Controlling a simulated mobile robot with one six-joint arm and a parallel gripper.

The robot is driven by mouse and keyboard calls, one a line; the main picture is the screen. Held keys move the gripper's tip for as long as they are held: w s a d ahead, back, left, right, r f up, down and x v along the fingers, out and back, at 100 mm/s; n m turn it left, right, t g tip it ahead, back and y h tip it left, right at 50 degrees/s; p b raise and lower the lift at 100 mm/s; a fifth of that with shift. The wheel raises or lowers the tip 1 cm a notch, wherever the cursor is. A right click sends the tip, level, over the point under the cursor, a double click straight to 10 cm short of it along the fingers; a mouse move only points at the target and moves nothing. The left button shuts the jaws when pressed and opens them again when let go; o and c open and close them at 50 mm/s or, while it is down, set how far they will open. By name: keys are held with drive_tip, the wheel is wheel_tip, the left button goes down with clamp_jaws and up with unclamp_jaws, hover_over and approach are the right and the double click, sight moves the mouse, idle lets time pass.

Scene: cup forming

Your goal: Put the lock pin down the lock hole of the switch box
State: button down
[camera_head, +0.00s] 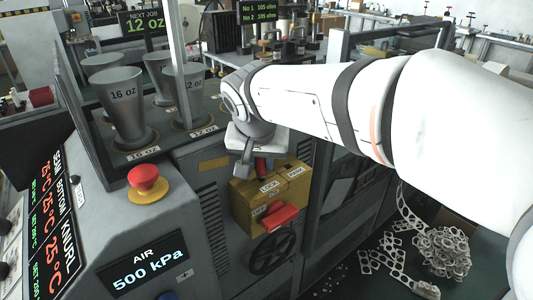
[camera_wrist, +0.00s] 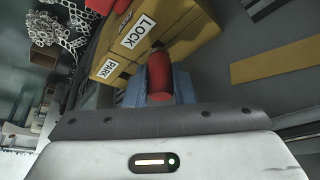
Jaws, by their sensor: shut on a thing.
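The yellow switch box (camera_head: 289,190) stands on the grey machine's side, with LOCK and PARK labels and a red handle (camera_head: 281,217) on its front. It also shows in the wrist view (camera_wrist: 193,35), where the LOCK label is just left of the pin's far end. My gripper (camera_head: 258,166) is over the box's top left part, shut on the red lock pin (camera_wrist: 159,78). The pin shows between the blue-grey fingers, its dark far end towards the box. The lock hole is hidden; I cannot tell whether the pin's tip is in it or above it.
A red stop button (camera_head: 144,178) and an air display (camera_head: 150,262) are left of the box. A black handwheel (camera_head: 272,250) is below it. Grey cups (camera_head: 122,105) stand behind glass. Scrap webbing (camera_head: 440,250) lies at lower right.

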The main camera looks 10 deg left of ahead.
drive_tip(key=c, duration=1.1)
unclamp_jaws()
drive_tip(key=shift+c, duration=0.2)
drive_tip(key=v, duration=0.7)
drive_tip(key=shift+r, duration=0.35)
drive_tip(key=shift+s, duration=0.15)
drive_tip(key=s+d+f+g, duration=0.1)
drive_tip(key=d+f, duration=0.3)
drive_tip(key=d, duration=0.4)
drive_tip(key=d+f, duration=0.3)
drive_tip(key=d, duration=0.4)
drive_tip(key=s+d+f+m+g, duration=0.1)
drive_tip(key=s+d+f, duration=0.8)
drive_tip(key=d+f, duration=0.1)
drive_tip(key=shift+d+f, duration=0.2)
drive_tip(key=shift+d, duration=0.65)
